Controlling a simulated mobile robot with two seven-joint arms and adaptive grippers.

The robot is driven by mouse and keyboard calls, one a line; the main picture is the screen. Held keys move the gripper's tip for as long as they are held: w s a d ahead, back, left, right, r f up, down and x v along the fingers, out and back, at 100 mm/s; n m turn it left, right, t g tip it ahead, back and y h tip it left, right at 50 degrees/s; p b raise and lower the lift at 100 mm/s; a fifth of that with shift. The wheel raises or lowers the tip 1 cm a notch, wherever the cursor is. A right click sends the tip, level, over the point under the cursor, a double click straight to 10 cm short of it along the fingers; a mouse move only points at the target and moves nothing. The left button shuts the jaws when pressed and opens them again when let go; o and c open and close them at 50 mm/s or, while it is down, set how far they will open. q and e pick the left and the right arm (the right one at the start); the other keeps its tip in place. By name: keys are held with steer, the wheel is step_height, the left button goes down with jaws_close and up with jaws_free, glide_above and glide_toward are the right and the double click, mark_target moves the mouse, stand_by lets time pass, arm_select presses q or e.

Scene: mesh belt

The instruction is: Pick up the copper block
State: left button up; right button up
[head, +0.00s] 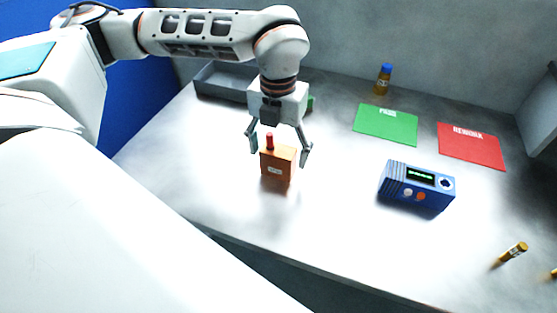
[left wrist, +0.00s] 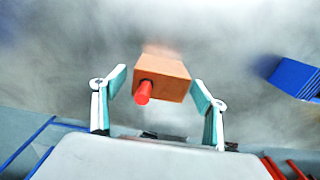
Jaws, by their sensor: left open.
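The copper block (head: 277,162) is an orange-brown box with a red peg on top and a small pale label on its front. It stands on the white table under my left gripper (head: 280,148). The gripper points down and is open, with one finger on each side of the block. In the left wrist view the block (left wrist: 163,78) lies between and just beyond the open fingertips (left wrist: 160,88), with gaps on both sides. The red peg points toward the camera. My right gripper does not show.
A blue device (head: 416,187) with a display stands to the right; its blue edge shows in the left wrist view (left wrist: 296,78). Green (head: 386,125) and red (head: 471,147) mats lie behind it. A bottle (head: 384,80), grey tray (head: 222,82) and small brass cylinder (head: 512,253) also stand or lie around.

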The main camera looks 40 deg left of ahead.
arm_select(q)
steer(key=c, duration=1.4)
steer(key=shift+r, duration=0.15)
